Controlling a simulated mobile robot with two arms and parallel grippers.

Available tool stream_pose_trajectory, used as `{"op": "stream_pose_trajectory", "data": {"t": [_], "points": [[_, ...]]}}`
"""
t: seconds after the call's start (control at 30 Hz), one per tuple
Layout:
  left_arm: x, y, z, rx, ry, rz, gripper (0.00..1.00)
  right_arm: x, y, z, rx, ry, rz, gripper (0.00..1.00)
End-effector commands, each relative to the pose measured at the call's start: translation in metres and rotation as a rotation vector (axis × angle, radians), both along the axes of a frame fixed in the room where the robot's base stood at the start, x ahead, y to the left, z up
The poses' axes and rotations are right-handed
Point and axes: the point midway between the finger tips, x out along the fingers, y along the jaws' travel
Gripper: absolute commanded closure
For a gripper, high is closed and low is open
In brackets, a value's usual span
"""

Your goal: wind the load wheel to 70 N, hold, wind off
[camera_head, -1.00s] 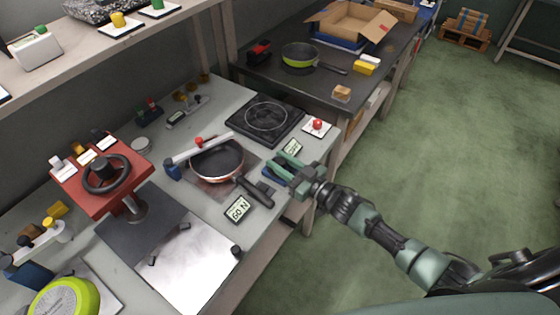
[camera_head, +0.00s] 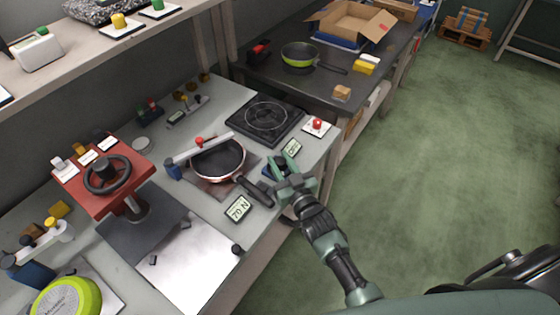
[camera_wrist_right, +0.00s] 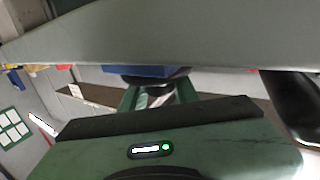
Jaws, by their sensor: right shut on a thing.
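A pan (camera_head: 218,158) with a red-brown rim sits in a fixture, and its dark handle (camera_head: 254,189) points toward the bench front. A display (camera_head: 238,208) beside the handle reads 70 N. My right gripper (camera_head: 288,182) is at the bench's front edge by the handle's end, shut on what looks like the load wheel, which its fingers mostly hide. A blue block (camera_head: 271,172) shows just beside the gripper; a blue part (camera_wrist_right: 145,72) also shows beyond my fingers in the right wrist view. My left gripper is not in view.
A red stand with a dark steering wheel (camera_head: 107,174) is at left on the bench. A second display (camera_head: 291,149), a red button (camera_head: 317,124) and a black hotplate (camera_head: 266,119) lie behind my gripper. The floor (camera_head: 430,170) at right is clear.

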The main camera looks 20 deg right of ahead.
Motion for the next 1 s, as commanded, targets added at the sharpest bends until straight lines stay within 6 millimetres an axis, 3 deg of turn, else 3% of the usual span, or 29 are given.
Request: {"op": "stream_pose_trajectory", "data": {"t": [0.03,0.07,0.13,0.47,1.0], "points": [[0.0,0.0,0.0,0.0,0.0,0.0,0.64,0.001,0.0,0.002,-0.002,-0.004,0.0,1.0],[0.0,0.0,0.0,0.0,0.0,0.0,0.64,0.001,0.0,0.002,-0.002,-0.004,0.0,0.64],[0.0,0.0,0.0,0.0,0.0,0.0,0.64,0.001,0.0,0.002,-0.002,-0.003,0.0,0.48],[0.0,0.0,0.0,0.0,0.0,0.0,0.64,-0.002,-0.001,0.0,-0.001,0.0,0.001,0.48],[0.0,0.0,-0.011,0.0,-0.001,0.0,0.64,-0.074,-0.009,0.0,-0.001,-0.002,0.001,0.48]]}}
